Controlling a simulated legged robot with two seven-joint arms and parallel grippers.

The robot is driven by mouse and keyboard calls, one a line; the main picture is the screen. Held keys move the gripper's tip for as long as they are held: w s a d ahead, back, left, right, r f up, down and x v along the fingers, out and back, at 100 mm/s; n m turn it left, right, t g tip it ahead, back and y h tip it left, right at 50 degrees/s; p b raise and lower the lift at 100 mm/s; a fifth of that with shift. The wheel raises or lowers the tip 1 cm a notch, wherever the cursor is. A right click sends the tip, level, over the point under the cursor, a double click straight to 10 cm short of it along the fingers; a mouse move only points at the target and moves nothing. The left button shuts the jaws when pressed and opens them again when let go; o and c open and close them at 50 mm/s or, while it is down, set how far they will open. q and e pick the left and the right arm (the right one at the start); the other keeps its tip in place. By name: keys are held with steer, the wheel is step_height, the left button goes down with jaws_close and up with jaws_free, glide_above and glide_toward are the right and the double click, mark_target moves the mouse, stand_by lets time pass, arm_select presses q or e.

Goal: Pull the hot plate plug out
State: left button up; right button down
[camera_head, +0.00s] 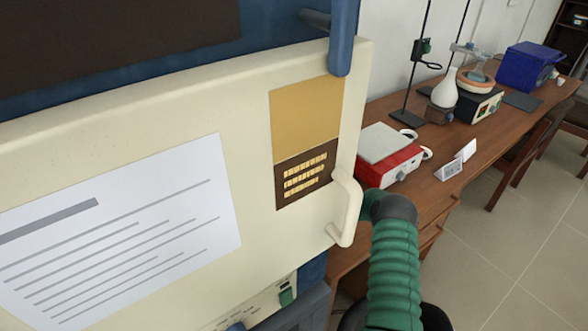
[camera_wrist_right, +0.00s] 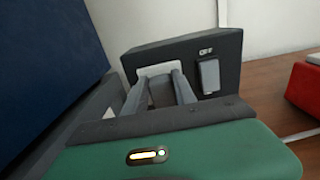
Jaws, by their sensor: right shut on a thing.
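The hot plate (camera_head: 395,170), red with a pale top, stands on the wooden bench in the head view. Its red side shows at the right edge of the wrist view (camera_wrist_right: 304,88). A dark power box (camera_wrist_right: 225,60) has a white socket face (camera_wrist_right: 158,70) and a grey switch marked "OFF". My right gripper (camera_wrist_right: 160,80) reaches to that socket, its two fingers shut on a dark grey plug (camera_wrist_right: 162,93) at the white face. The fingers partly hide the plug. In the head view the furnace hides this gripper; only my green forearm shows. My left gripper is not in view.
A cream furnace panel (camera_head: 180,100) with a handle (camera_head: 345,210) fills the left of the head view, close to my right arm. A small card (camera_head: 448,170), a stand, a flask (camera_head: 445,90) and a blue box (camera_head: 528,67) stand along the bench (camera_head: 425,200).

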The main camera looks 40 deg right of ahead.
steer(key=shift+s, duration=0.15)
steer(key=s, duration=0.1)
steer(key=s+p, duration=0.2)
steer(key=shift+s+a+f, duration=0.15)
steer(key=shift+s+f, duration=0.15)
steer(key=c, duration=1.4)
jaws_free()
steer(key=o, duration=0.4)
steer(key=shift+s+r, duration=0.1)
steer(key=shift+r, duration=0.1)
steer(key=s+a, duration=0.1)
steer(key=s, duration=1.5)
steer(key=shift+s+a, duration=0.35)
steer(key=shift+a, duration=0.05)
steer(key=shift+f, duration=0.1)
